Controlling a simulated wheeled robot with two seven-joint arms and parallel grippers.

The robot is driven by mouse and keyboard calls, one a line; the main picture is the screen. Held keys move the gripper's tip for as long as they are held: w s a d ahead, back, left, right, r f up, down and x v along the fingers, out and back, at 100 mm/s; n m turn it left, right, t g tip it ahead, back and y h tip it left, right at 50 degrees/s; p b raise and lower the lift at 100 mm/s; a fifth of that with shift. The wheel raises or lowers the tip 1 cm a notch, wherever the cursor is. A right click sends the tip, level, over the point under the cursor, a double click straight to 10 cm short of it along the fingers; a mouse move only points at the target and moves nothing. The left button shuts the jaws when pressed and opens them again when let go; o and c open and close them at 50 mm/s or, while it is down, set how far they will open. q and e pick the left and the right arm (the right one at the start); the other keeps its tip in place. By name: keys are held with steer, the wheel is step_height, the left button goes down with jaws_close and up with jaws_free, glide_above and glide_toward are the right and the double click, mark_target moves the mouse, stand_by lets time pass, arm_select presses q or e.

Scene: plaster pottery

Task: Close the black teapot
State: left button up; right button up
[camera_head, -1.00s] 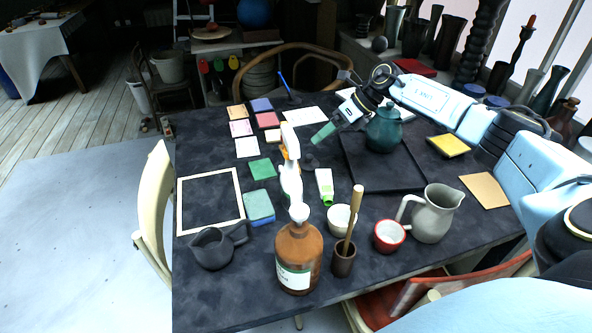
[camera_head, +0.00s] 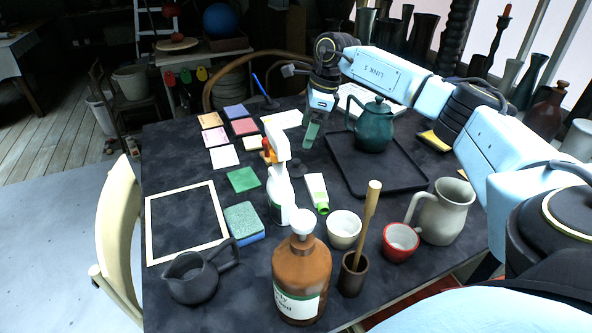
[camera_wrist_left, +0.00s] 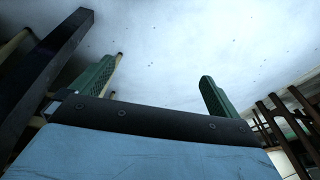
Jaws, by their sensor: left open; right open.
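The black teapot (camera_head: 192,279) stands at the near left of the dark table. Its top is uncovered and its handle points to the upper right. A small dark round thing (camera_head: 299,168), perhaps its lid, lies behind the spray bottle and is partly hidden. My right gripper (camera_head: 312,136) points down above the table, beyond this dark thing and left of the teal teapot. It looks empty; its fingers overlap in this view. My left gripper (camera_wrist_left: 158,88) shows only in the left wrist view, with its green fingers wide apart and nothing between them.
The teal teapot (camera_head: 374,130) stands on a black tray (camera_head: 400,183). A white frame (camera_head: 150,228) lies at the left.

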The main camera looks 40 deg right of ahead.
steer(key=b, duration=0.1)
glide_above(297, 160)
steer(key=s, duration=0.1)
steer(key=f, duration=0.5)
steer(key=shift+s+d+f, duration=0.1)
steer(key=shift+d, duration=0.3)
arm_select(q)
steer(key=shift+w+d+r, duration=0.2)
steer(key=shift+d+r, duration=0.2)
steer(key=shift+r, duration=0.2)
steer(key=shift+w+d+r, duration=0.25)
steer(key=shift+d+r, duration=0.1)
steer(key=shift+r, duration=0.25)
steer(key=shift+w+d+r, duration=0.2)
steer(key=shift+d+r, duration=0.2)
steer(key=shift+r, duration=0.2)
arm_select(e)
steer(key=shift+a+f, duration=0.15)
steer(key=shift+f, duration=0.35)
